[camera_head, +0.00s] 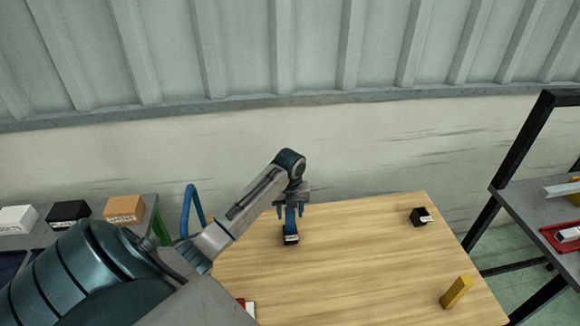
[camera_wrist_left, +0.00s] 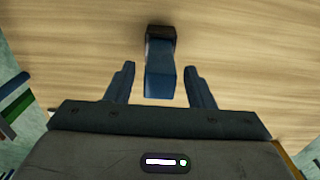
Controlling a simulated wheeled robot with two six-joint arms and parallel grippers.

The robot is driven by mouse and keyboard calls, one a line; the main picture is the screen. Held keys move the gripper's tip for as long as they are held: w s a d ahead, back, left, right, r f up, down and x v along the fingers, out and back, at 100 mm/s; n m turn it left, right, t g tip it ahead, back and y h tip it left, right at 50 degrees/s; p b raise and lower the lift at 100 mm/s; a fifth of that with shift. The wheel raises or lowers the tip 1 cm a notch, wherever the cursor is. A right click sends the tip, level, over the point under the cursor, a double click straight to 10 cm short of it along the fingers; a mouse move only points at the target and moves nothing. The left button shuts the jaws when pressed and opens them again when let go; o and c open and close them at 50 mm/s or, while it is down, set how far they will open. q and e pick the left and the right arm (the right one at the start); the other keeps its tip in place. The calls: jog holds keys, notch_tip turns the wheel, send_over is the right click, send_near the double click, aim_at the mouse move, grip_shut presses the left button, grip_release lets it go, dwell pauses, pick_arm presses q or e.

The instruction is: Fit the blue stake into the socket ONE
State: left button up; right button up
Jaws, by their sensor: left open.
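The blue stake (camera_head: 291,220) stands in a small black socket (camera_head: 291,240) with a white label on the wooden table. I cannot read that label. My left gripper (camera_head: 290,211) is above the socket with a finger on each side of the stake. In the left wrist view the stake (camera_wrist_left: 160,75) lies between the open fingers (camera_wrist_left: 159,69), with a gap on both sides. The dark socket (camera_wrist_left: 161,32) shows at its far end. A second black socket (camera_head: 420,217) with a white label stands at the table's back right. My right gripper is out of view.
A yellow block (camera_head: 456,292) stands at the table's right front. A red and white item (camera_head: 247,306) is partly hidden by my left arm. A shelf at left holds white, black and orange boxes (camera_head: 124,208). A dark rack (camera_head: 510,160) stands at right. The table's middle is clear.

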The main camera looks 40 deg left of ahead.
pick_arm(q)
jog(key=shift+r+b, duration=0.35)
jog(key=shift+r, duration=0.25)
notch_tip(320, 180, up, 5)
jog(key=shift+r+b, duration=0.1)
jog(key=shift+b, duration=0.6)
notch_tip(320, 180, up, 6)
jog(key=p, duration=0.5)
